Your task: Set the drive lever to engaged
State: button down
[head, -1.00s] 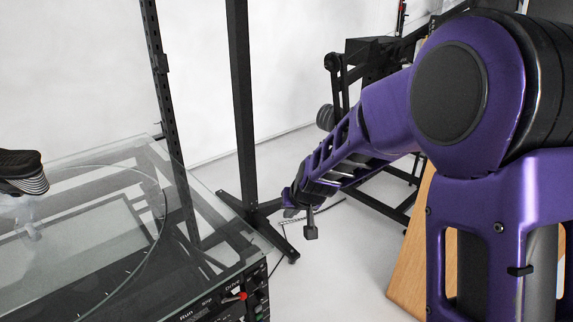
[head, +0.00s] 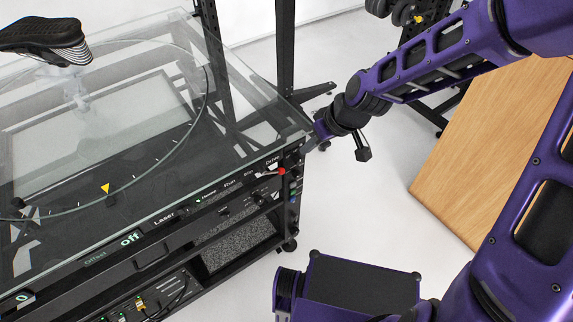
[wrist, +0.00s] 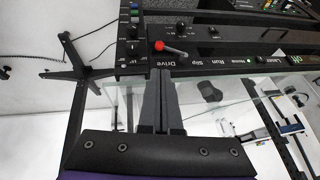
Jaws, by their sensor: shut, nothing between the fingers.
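The drive lever is a thin stem with a red ball knob (head: 282,171) on the front panel's right end, under the "Drive" label. The stem runs left from the knob in the head view. The red knob also shows in the wrist view (wrist: 159,46), just past my fingertips, with the stem pointing right. My gripper (head: 318,133) is at the glass top's right corner, close to the panel. In the wrist view its two dark fingers (wrist: 160,74) are together and empty, near the "Drive" label. They appear apart from the knob; exact depth is hard to tell.
Small knobs and coloured buttons (head: 296,190) sit close beside the lever. A black stand (head: 286,50) rises behind the corner. A wooden board (head: 480,140) is at right.

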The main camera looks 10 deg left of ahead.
aim_at(282, 170)
jog(key=b+x, duration=0.3)
jog(key=x, duration=1.1)
jog(key=shift+w+a, duration=0.1)
